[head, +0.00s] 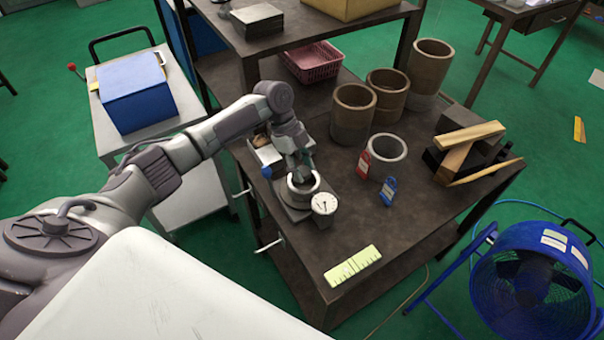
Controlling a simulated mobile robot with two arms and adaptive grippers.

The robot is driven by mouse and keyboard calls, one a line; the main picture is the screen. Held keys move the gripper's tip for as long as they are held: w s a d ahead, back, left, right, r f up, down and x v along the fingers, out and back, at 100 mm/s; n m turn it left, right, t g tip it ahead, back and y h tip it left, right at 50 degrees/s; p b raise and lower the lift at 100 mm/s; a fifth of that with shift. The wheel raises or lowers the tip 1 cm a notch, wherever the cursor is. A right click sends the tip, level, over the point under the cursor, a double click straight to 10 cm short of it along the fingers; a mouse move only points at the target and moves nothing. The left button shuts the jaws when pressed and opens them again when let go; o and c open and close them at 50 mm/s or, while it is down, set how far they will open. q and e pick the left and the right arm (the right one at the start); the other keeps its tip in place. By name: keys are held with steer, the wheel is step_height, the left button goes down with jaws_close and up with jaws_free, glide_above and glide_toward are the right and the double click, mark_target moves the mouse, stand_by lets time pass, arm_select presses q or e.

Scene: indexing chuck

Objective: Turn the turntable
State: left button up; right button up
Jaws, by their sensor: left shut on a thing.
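The turntable (304,193) is a small grey unit with a round, pale ring-shaped top. It stands near the left edge of the dark workbench in the head view. My left arm comes in from the left, and my left gripper (300,172) points down onto the turntable's round top. The gripper is shut on the turntable; its fingertips are small and partly hidden at the ring. A white round dial gauge (324,204) is at the turntable's front right. My right gripper is not in view.
The dark workbench (330,235) carries several brown cylinders (385,97), a grey ring (388,150), red (364,163) and blue (388,191) padlock-like tags, wooden bars (468,137) and a yellow-green ruler (353,264). A blue fan (530,285) stands at the right.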

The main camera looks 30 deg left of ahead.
arm_select(q)
steer(key=shift+m+g+b, duration=0.6)
steer(key=shift+m+b, duration=0.35)
steer(key=shift+m, duration=0.55)
steer(key=shift+y, duration=0.3)
steer(key=o, duration=1.1)
steer(key=v, duration=1.2)
steer(key=shift+w+f, duration=0.1)
